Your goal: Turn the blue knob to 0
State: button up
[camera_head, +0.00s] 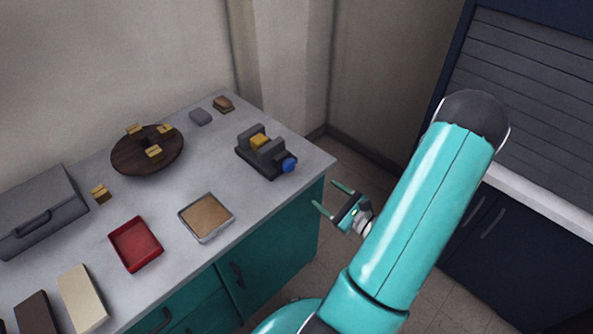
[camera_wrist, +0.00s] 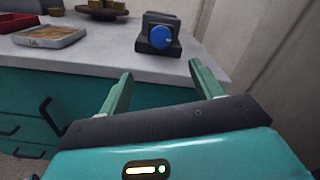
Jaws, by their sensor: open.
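The blue knob (camera_head: 290,165) sits on the right end of a dark grey device (camera_head: 254,160) near the counter's right end. A yellow block (camera_head: 260,141) rests in the device between its grey uprights. In the wrist view the blue knob (camera_wrist: 161,37) faces me, with a pale mark on its face that is too small to read. My gripper (camera_head: 329,197) is open and empty, off the counter's right end and apart from the knob. In the wrist view its two fingers (camera_wrist: 160,80) point toward the counter, with the knob beyond them.
On the grey counter (camera_head: 185,185) are a round wooden board (camera_head: 130,161) with yellow blocks, a red tray (camera_head: 136,256), a brown-filled tray (camera_head: 206,230) and a grey case (camera_head: 40,220). Teal cabinets (camera_head: 275,247) stand below. A dark shuttered cabinet (camera_head: 520,90) is at right.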

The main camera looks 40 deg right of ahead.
aim_at(292, 167)
jog(key=w+m, duration=0.1)
jog(key=w, duration=0.8)
jog(key=w+m, duration=0.1)
jog(key=w, duration=0.3)
jog(key=shift+w+a+r+m, duration=0.1)
jog(key=shift+w+r+m, duration=0.1)
jog(key=shift+w+m, duration=0.15)
jog(key=c, duration=1)
